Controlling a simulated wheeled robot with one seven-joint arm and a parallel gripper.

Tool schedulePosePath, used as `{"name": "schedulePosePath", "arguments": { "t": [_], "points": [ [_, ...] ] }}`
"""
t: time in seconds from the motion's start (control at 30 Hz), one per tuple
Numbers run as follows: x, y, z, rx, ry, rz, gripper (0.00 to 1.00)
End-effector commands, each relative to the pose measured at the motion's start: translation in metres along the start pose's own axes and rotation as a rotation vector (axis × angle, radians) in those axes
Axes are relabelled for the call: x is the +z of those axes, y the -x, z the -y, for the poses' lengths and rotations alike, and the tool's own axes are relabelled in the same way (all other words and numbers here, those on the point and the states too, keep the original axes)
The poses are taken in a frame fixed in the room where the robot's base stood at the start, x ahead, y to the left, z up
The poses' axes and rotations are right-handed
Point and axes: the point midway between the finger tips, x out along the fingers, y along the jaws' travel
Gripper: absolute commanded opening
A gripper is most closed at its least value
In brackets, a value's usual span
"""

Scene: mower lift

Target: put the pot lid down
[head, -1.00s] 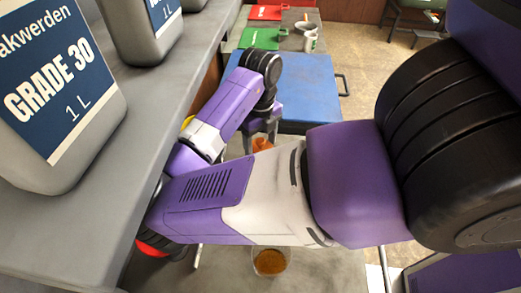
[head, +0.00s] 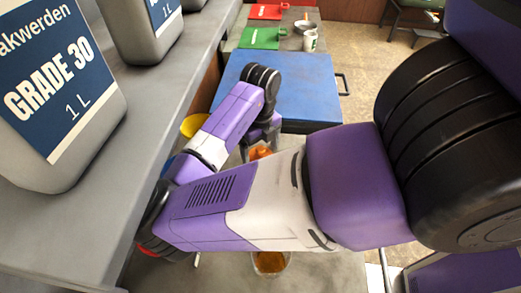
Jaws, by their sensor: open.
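My gripper (head: 258,143) is in the middle of the head view, below my black wrist joint and in front of the blue case. Its fingers look spread, though my arm hides part of them. An orange thing (head: 261,153) shows just below and between the fingers. I cannot tell whether it is the pot lid or whether the fingers touch it. No pot lid can be made out for certain.
A large blue case (head: 300,85) with a side handle lies beyond my gripper. Green (head: 260,38) and red (head: 265,12) pieces and a cup (head: 310,40) are farther back. A yellow round thing (head: 193,125) is left. A cup with brown contents (head: 270,263) is nearer. Oil jugs (head: 60,90) stand on the left shelf (head: 150,165).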

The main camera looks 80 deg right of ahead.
Motion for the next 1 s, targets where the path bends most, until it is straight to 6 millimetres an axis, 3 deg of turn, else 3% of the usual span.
{"name": "schedulePosePath", "arguments": {
  "t": [0.27,0.7,1.0],
  "points": [
    [0.001,0.011,0.000,-0.001,-0.001,0.002,0.90],
    [0.001,0.096,0.000,0.000,-0.003,0.004,0.90],
    [0.000,0.122,0.000,0.000,0.000,0.001,0.90]
  ]
}}
